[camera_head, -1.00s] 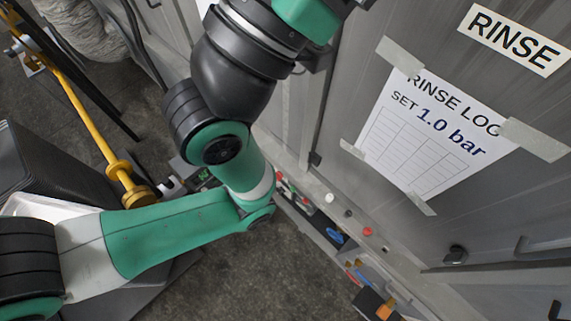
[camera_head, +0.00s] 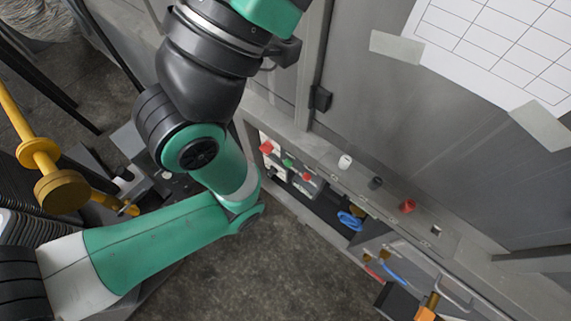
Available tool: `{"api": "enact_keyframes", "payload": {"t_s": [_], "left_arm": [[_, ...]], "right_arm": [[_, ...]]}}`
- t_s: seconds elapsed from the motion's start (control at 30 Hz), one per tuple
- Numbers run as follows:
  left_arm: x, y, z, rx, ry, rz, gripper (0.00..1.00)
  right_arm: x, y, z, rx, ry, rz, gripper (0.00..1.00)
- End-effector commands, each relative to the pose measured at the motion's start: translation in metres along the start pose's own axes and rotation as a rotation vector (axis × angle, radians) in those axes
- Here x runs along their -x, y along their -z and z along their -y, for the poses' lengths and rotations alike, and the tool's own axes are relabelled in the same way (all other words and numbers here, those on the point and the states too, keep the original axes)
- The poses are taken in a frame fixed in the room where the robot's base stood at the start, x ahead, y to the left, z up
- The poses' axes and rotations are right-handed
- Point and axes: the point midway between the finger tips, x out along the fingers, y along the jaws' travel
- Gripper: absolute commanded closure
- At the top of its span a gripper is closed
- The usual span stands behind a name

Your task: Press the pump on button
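Small buttons sit on a grey ledge at the foot of the grey cabinet: a white button (camera_head: 344,161), a black button (camera_head: 375,183) and a red button (camera_head: 407,205). In the recess below are another red knob (camera_head: 266,147), a green button (camera_head: 288,162) and a second small red one (camera_head: 307,177). No readable label shows which is the pump on button. My green and black arm (camera_head: 160,245) enters from the left, bends beside the recess and leaves at the top. Neither gripper is visible.
A taped paper grid (camera_head: 500,45) hangs on the cabinet. A blue coil (camera_head: 348,221) lies in the recess. An orange-handled item (camera_head: 430,305) is at the bottom right. A yellow rod with a disc (camera_head: 62,190) stands at the left. Bare floor (camera_head: 285,270) shows below the ledge.

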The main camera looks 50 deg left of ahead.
Motion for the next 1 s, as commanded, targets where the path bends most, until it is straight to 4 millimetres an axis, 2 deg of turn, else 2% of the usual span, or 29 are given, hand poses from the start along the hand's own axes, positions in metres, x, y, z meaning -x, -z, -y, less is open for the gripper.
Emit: {"api": "enact_keyframes", "payload": {"t_s": [0.23,0.27,0.8,1.0], "left_arm": [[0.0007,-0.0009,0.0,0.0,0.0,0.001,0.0],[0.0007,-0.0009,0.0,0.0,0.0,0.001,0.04],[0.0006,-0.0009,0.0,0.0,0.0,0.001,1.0],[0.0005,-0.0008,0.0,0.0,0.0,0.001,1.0]], "right_arm": [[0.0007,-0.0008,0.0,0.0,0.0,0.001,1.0],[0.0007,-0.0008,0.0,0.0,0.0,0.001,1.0],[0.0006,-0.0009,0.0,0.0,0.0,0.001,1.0],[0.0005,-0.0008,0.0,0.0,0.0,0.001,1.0]]}}
